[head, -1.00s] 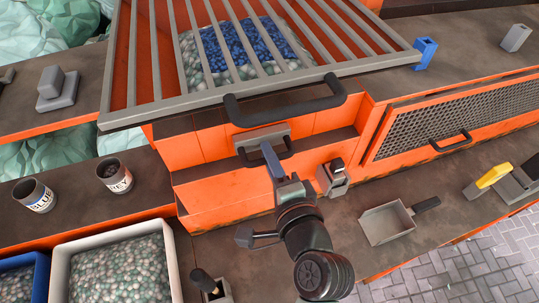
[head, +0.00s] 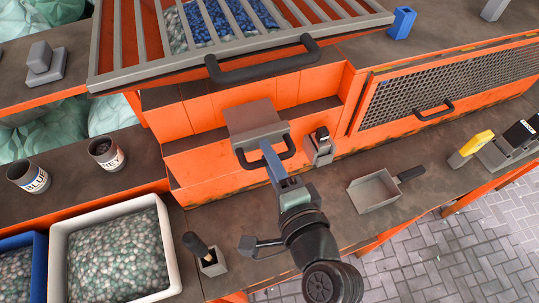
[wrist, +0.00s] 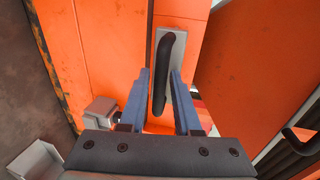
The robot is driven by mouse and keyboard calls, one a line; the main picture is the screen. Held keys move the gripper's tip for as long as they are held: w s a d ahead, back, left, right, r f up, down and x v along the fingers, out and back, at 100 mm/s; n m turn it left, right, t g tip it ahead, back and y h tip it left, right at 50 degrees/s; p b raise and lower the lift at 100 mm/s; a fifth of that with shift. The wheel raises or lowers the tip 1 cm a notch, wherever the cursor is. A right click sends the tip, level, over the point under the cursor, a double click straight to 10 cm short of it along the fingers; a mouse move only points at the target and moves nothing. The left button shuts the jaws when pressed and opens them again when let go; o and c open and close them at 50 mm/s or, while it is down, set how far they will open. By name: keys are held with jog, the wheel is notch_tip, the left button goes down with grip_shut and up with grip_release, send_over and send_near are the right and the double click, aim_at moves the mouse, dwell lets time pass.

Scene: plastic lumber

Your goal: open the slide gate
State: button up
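The slide gate (head: 252,116) is a grey plate with a black loop handle (head: 262,160), on the front of the orange hopper below the slatted grate. In the head view the plate sticks out of the hopper front. My gripper (head: 270,150) has blue fingers that lie either side of the handle bar. In the wrist view the dark handle (wrist: 163,80) lies between the two fingers (wrist: 160,75), with the gate's grey front (wrist: 181,38) behind it. The gripper appears shut on the handle; the exact contact is partly hidden.
A grey latch-like block (head: 320,146) stands close to the gripper's right. A grey scoop (head: 375,192) lies on the bench. A white bin of pellets (head: 60,236) and a black-handled tool in a holder (head: 211,262) are at lower left. A mesh panel (head: 440,95) is at right.

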jog(key=shift+o, duration=0.7)
jog(key=shift+s, duration=0.1)
jog(key=b+v, duration=0.1)
jog(key=v, duration=1.1)
jog(key=shift+s+b, duration=0.3)
jog(key=shift+d, duration=0.15)
